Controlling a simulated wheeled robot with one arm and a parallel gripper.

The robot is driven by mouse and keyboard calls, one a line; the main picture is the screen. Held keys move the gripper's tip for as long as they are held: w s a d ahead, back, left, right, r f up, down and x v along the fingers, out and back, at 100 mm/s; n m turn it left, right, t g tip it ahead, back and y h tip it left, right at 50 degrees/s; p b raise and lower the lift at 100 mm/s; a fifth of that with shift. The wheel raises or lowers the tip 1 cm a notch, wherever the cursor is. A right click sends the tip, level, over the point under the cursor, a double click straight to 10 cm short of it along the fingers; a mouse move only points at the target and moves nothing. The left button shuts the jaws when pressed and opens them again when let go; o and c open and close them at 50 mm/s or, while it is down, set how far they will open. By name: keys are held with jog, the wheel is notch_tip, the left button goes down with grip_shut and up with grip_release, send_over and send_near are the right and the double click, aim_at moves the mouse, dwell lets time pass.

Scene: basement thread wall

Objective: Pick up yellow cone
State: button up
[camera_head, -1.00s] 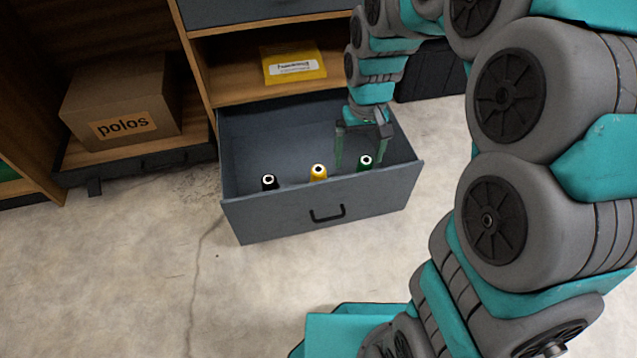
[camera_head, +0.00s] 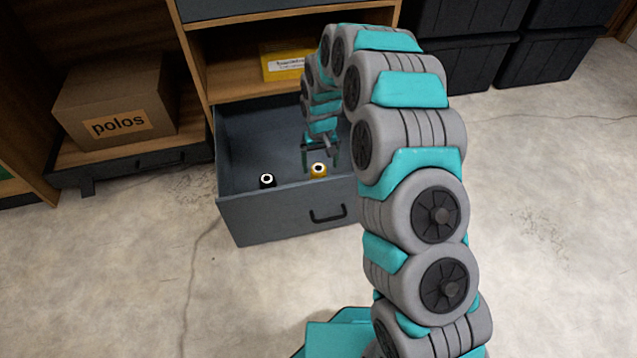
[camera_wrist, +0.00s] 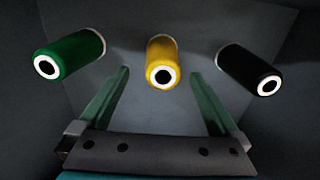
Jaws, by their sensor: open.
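The yellow cone (camera_head: 318,170) stands in the open grey drawer (camera_head: 280,222), its white-rimmed top with a dark hole showing above the drawer front. In the wrist view the yellow cone (camera_wrist: 161,62) is at the upper middle, between a green cone (camera_wrist: 69,54) on the left and a black cone (camera_wrist: 250,69) on the right. My gripper (camera_head: 321,168) is open, at the yellow cone in the head view. In the wrist view its two green fingers (camera_wrist: 162,72) point toward the yellow cone, one on either side of its line, with nothing held.
The black cone (camera_head: 267,181) is to the left in the drawer; the green cone is hidden behind my arm in the head view. Drawer walls surround the cones. A polos box (camera_head: 118,100) and a yellow package (camera_head: 283,62) sit on shelves. Dark crates (camera_head: 470,65) stand behind right.

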aim_at(318, 176)
jog(key=f, duration=0.6)
jog(key=shift+w+a+f+b, duration=0.1)
jog(key=shift+a+f+b, duration=0.2)
jog(key=shift+b, duration=0.1)
jog(key=shift+c, duration=0.2)
jog(key=shift+r, duration=0.1)
grip_shut()
